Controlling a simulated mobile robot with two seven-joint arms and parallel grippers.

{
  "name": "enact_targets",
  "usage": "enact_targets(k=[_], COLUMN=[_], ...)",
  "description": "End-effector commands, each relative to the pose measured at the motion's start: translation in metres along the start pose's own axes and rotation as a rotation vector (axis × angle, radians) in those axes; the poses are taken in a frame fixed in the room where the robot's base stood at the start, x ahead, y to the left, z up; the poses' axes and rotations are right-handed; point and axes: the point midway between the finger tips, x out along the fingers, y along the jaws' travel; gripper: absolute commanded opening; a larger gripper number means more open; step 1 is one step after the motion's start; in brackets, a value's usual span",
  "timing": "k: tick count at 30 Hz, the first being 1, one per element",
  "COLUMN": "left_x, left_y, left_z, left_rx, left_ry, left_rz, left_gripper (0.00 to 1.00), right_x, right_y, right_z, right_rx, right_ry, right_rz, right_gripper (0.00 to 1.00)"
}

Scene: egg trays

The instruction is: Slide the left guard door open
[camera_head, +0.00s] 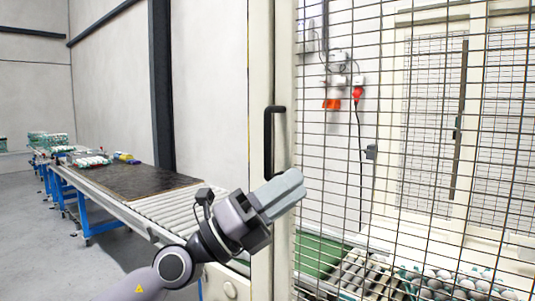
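The guard door (284,120) is a cream frame with black wire mesh, filling the right half of the head view. A black bar handle (268,140) stands upright on its left frame post. My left gripper (290,193) is in front of the post, at the lower end of the handle and partly over the mesh. Its pale grey fingers lie together and look shut, with nothing seen between them. The gripper overlaps the handle's lower end, and I cannot tell whether they touch. My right gripper is out of view.
Behind the mesh, a tray of eggs (408,277) and rollers are at the lower right. A roller conveyor (165,207) with a dark belt (128,178) runs back on the left. Red plugs (332,104) hang on the wall behind. The grey floor at left is clear.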

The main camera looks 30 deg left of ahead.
Motion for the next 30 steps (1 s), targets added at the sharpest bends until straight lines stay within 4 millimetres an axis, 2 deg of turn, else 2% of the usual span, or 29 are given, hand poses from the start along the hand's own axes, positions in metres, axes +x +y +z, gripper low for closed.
enact_targets(k=[1, 5, 9, 12, 15, 20, 30], left_x=[0.007, 0.012, 0.004, -0.005, -0.012, -0.012, 0.023], left_y=[-0.005, -0.001, 0.008, 0.009, 0.009, 0.010, 0.034], left_z=[0.006, 0.027, 0.074, 0.106, 0.128, 0.139, 0.140], left_rx=[0.140, 0.464, 0.744, 0.870, 0.940, 0.968, 0.963], left_ry=[0.080, 0.243, 0.320, 0.330, 0.326, 0.323, 0.323], left_rz=[0.024, 0.157, 0.360, 0.490, 0.575, 0.617, 0.612], left_gripper=[0.38, 0.38, 0.38, 0.38, 0.38, 0.38, 0.38], right_x=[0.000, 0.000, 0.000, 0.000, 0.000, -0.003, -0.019], right_y=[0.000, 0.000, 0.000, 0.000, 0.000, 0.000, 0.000], right_z=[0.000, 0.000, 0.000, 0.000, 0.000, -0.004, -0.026], right_rx=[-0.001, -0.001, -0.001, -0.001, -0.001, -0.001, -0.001], right_ry=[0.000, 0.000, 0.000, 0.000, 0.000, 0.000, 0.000], right_rz=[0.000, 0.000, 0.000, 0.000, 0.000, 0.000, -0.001], right_gripper=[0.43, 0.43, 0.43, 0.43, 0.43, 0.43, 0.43])
